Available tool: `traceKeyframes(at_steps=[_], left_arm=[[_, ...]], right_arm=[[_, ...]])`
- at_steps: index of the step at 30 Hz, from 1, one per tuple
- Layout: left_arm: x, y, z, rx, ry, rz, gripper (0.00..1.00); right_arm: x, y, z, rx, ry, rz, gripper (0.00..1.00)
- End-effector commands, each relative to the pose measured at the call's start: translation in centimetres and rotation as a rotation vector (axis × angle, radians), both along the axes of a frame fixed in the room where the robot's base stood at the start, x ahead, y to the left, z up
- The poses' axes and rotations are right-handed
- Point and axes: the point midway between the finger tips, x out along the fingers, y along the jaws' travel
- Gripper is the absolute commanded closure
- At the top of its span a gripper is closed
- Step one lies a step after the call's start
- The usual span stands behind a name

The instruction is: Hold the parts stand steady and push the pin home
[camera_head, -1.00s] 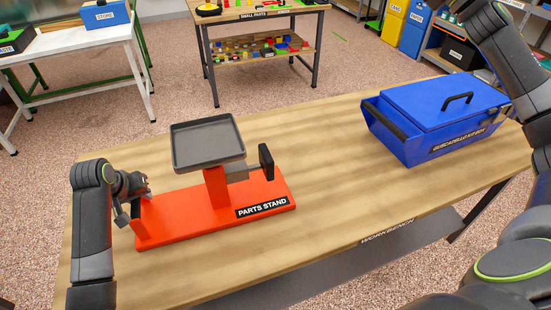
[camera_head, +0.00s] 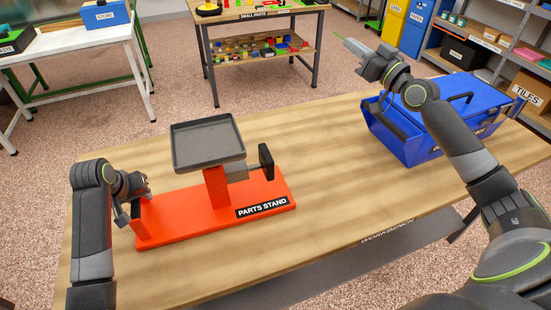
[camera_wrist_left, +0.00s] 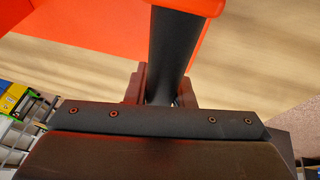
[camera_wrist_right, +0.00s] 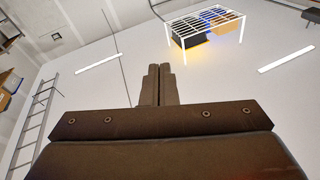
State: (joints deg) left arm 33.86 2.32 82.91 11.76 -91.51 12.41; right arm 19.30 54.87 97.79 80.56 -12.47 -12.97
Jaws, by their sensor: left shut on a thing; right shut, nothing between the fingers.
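The red parts stand (camera_head: 175,218) lies on the workbench with its label facing me. Its red post (camera_head: 216,188) carries a grey tray (camera_head: 208,145). A grey pin (camera_head: 237,173) with a black end plate (camera_head: 266,162) sticks out from the right side of the post. My left gripper (camera_head: 143,190) is at the stand's left end, shut on a dark round handle (camera_wrist_left: 172,50). My right gripper (camera_head: 348,45) is raised in the air above the bench's far side, well apart from the stand; its fingers (camera_wrist_right: 158,86) are shut and empty.
A blue lidded box (camera_head: 408,150) stands on the workbench (camera_head: 330,190) at the right, partly behind my right arm. The wood between stand and box is clear. Other tables and shelves stand further back.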

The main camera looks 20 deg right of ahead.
Motion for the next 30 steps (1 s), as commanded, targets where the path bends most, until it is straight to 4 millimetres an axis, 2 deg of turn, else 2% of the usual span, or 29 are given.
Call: traceKeyframes(at_steps=[1,6,9,12,15,21,25,30], left_arm=[[0.0,0.0,0.0,0.001,0.001,0.003,1.00],[0.0,0.1,0.0,0.001,0.001,0.003,1.00],[0.0,0.1,0.0,0.001,0.001,0.003,1.00],[0.0,0.0,0.0,0.001,0.001,0.003,1.00],[0.0,0.0,0.0,0.001,0.001,0.003,1.00],[0.0,0.0,0.0,0.001,0.001,0.003,1.00],[0.0,0.0,0.0,0.000,0.001,0.003,1.00],[0.0,0.0,0.0,0.000,0.001,0.003,1.00]], right_arm=[[-0.5,0.6,-3.3,0.092,0.094,0.041,1.00],[-3.4,3.1,-12.3,0.409,0.377,0.186,1.00],[-6.0,4.9,-16.5,0.602,0.527,0.269,1.00],[-8.6,6.5,-19.7,0.785,0.653,0.347,1.00],[-11.0,7.8,-21.7,0.941,0.747,0.413,1.00],[-14.0,9.3,-23.4,1.132,0.844,0.497,1.00],[-14.4,9.7,-23.7,1.173,0.861,0.517,1.00],[-13.1,10.9,-23.6,1.177,0.860,0.521,1.00]])
